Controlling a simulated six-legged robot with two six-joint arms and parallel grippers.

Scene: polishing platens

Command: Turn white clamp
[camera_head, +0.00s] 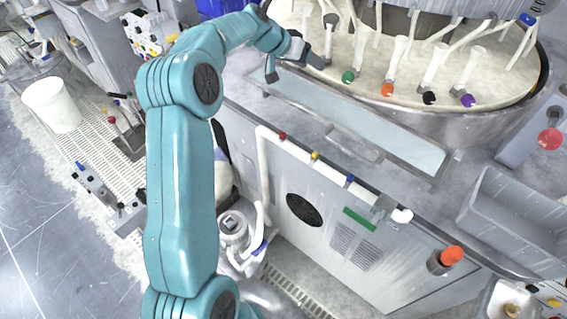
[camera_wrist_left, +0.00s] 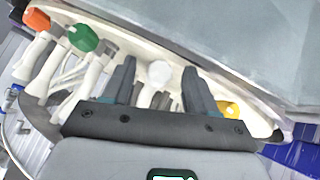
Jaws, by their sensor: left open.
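The white clamp (camera_wrist_left: 160,74) shows in the left wrist view, its round white knob on a white stem at the platen rim. My left gripper (camera_wrist_left: 158,66) is open, with one dark finger on each side of the white knob and visible gaps on both sides. I cannot tell how deep the knob sits between the fingers. In the head view my left gripper (camera_head: 293,67) is at the platen's near left rim, and the white knob is not clearly visible there. My right gripper is not in view.
The green clamp (camera_head: 348,76) is close to the right of my left gripper, followed by the orange (camera_head: 387,90), black (camera_head: 429,97) and purple (camera_head: 467,100) clamps. A yellow knob (camera_wrist_left: 229,109) shows beside the other finger. A grey tray (camera_head: 515,215) stands at right.

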